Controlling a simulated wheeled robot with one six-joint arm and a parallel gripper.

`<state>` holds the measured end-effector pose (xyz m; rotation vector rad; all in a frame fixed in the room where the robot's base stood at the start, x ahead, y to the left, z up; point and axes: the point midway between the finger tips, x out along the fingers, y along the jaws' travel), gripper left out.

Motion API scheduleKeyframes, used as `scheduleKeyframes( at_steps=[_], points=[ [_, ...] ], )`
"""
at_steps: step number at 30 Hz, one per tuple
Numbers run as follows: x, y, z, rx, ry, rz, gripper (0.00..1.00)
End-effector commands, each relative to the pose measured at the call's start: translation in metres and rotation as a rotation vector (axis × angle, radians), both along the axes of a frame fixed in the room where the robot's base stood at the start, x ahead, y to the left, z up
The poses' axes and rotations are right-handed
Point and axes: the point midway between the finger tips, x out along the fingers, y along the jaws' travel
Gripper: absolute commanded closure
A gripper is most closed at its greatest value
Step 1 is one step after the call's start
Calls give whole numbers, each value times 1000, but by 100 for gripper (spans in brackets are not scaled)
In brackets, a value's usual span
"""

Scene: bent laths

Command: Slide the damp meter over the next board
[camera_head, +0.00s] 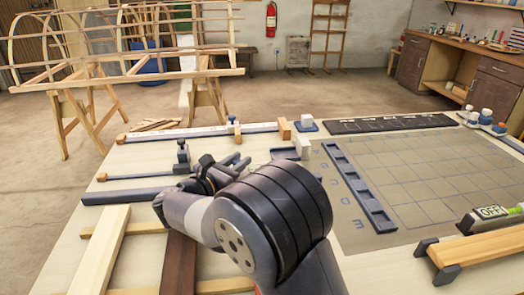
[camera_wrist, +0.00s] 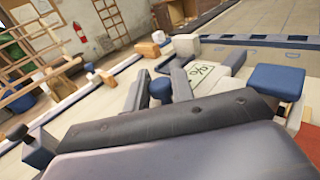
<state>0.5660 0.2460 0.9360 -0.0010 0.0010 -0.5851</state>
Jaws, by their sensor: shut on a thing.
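My gripper (camera_head: 217,172) is low over the near left part of the bench, above the far end of a dark brown board (camera_head: 179,264). In the wrist view, its two dark fingers (camera_wrist: 158,88) are closed around a small blue rounded part (camera_wrist: 160,89). A pale device with a "%" display (camera_wrist: 207,74), which looks like the damp meter, shows just right of the fingers; its join to the blue part is hidden. In the head view my arm hides it. A pale board (camera_head: 104,250) lies left of the dark one.
Crosswise strips (camera_head: 135,229) lie under the boards. A dark clamp (camera_head: 183,155) stands behind my gripper. A long slotted blue rail (camera_head: 357,188) and a gridded mat (camera_head: 425,170) are to the right. A device reading "OFF" (camera_head: 490,212) rests by a wooden beam (camera_head: 480,248).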

Motion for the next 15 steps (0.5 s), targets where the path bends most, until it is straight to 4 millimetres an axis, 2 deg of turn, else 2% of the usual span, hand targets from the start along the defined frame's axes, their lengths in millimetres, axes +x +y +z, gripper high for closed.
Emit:
scheduleKeyframes(
  at_steps=[3, 12, 13, 15],
  points=[
    [-2, 11, 2, 0, -1, 2, 100],
    [-2, 11, 1, 1, -3, 0, 100],
    [-2, 11, 1, 1, -3, 0, 76],
    [-3, 11, 0, 1, -3, 0, 71]
  ],
)
